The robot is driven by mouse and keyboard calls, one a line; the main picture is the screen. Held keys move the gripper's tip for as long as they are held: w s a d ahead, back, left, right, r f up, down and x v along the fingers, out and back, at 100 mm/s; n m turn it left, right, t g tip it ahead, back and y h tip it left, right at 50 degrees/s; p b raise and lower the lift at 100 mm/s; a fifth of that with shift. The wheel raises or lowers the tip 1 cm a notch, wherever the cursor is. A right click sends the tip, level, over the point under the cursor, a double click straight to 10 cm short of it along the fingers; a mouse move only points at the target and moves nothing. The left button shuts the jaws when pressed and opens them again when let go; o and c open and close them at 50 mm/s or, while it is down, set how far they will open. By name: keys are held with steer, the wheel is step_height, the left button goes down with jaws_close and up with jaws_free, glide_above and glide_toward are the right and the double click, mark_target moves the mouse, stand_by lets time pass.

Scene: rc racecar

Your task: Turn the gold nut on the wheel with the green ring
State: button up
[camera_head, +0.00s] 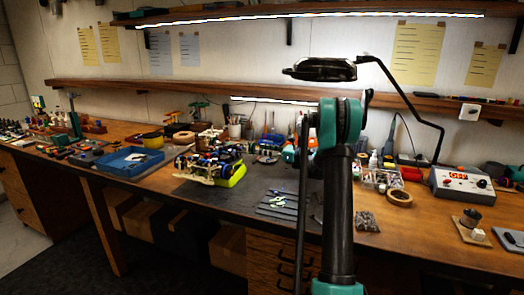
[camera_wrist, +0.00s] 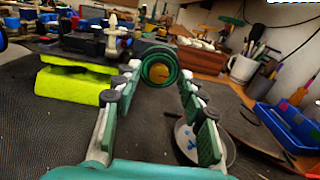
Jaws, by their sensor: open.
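In the wrist view a dark green ring (camera_wrist: 143,63) faces me, with a round gold part (camera_wrist: 158,73) at its centre, which looks like the nut on the wheel. My gripper (camera_wrist: 160,79) is open, its two green-padded fingers spread left and right of it. The ring appears just beyond the fingertips; I cannot tell whether either finger touches it. In the head view the racecar (camera_head: 207,160) sits on a lime-green stand (camera_head: 232,175); the stand also shows at left in the wrist view (camera_wrist: 75,90). The head view does not clearly show my fingers.
A shallow bowl (camera_wrist: 226,150) with blue bits lies below the right finger. A blue bin (camera_wrist: 285,128) and a white cup (camera_wrist: 242,68) stand at right. A blue tray (camera_head: 128,162) lies left of the car. Dark mat around the stand is partly clear.

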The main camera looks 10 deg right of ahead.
steer(key=shift+w+a, duration=0.2)
steer(key=shift+a, duration=0.25)
jaws_close()
